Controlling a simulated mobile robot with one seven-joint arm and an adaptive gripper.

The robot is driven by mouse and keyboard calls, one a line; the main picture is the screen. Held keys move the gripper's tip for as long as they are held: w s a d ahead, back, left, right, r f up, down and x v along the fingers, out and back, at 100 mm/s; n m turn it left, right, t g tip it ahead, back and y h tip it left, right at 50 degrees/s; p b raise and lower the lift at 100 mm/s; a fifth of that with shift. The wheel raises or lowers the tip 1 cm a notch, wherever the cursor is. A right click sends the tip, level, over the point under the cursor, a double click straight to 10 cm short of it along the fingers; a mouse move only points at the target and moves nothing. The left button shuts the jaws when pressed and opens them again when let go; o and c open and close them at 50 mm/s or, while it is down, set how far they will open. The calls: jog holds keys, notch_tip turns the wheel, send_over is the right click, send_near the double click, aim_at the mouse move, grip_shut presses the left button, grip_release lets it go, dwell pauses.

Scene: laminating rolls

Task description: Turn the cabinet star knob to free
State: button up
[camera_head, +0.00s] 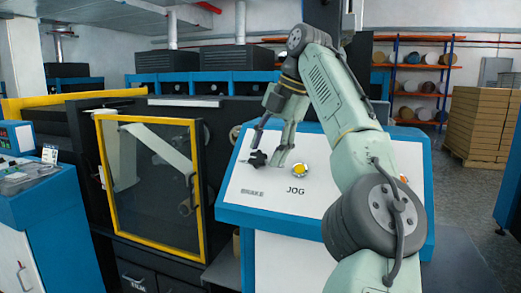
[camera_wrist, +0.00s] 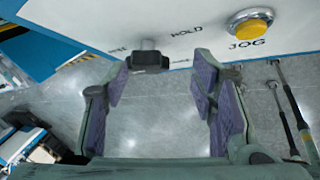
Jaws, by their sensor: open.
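The black star knob (camera_head: 257,159) sits on the sloping white panel (camera_head: 320,208) of the blue cabinet, left of the yellow JOG button (camera_head: 300,170). In the wrist view the knob (camera_wrist: 150,60) stands out on a short stem from the panel edge. Lettering HOLD is to its right, and a smaller label to its left is too blurred to read. My gripper (camera_head: 273,148) is over the panel by the knob. In the wrist view my gripper (camera_wrist: 160,75) is open. The knob lies near the gap between its purple-padded fingers, closer to the left one; contact cannot be told.
The yellow JOG button (camera_wrist: 251,28) is close to the right finger. A yellow-framed door (camera_head: 155,185) of the dark machine stands left of the panel. A blue console (camera_head: 45,220) is at far left. Stacked cartons (camera_head: 482,125) and a shelf of rolls (camera_head: 420,85) are behind.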

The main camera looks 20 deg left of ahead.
jog(key=d, duration=1)
jog(key=shift+s+d, duration=0.25)
jog(key=shift+s, duration=0.15)
